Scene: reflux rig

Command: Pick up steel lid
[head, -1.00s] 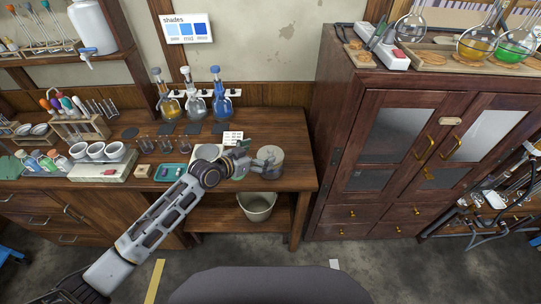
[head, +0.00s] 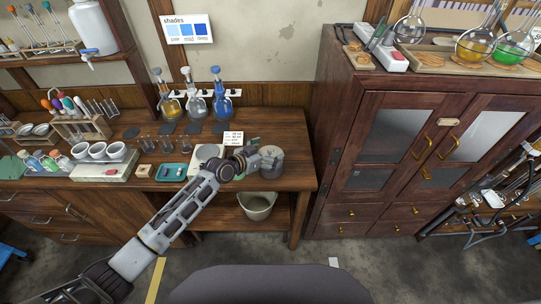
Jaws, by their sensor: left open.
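A round grey metal pot (head: 273,171) stands near the right end of the wooden bench. Its top, which looks like the steel lid (head: 272,151), is small and partly hidden by my gripper. My left gripper (head: 256,160) is open at the left side of the pot, close to the lid's level. I cannot tell whether its fingers touch the lid or the pot. My right gripper is not in view.
A white balance or hotplate (head: 208,152) and a small card (head: 233,138) stand left of the pot. Stoppered flasks (head: 195,105) line the back of the bench. A tall wooden cabinet (head: 350,150) rises to the right. A bucket (head: 257,206) sits on the shelf below.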

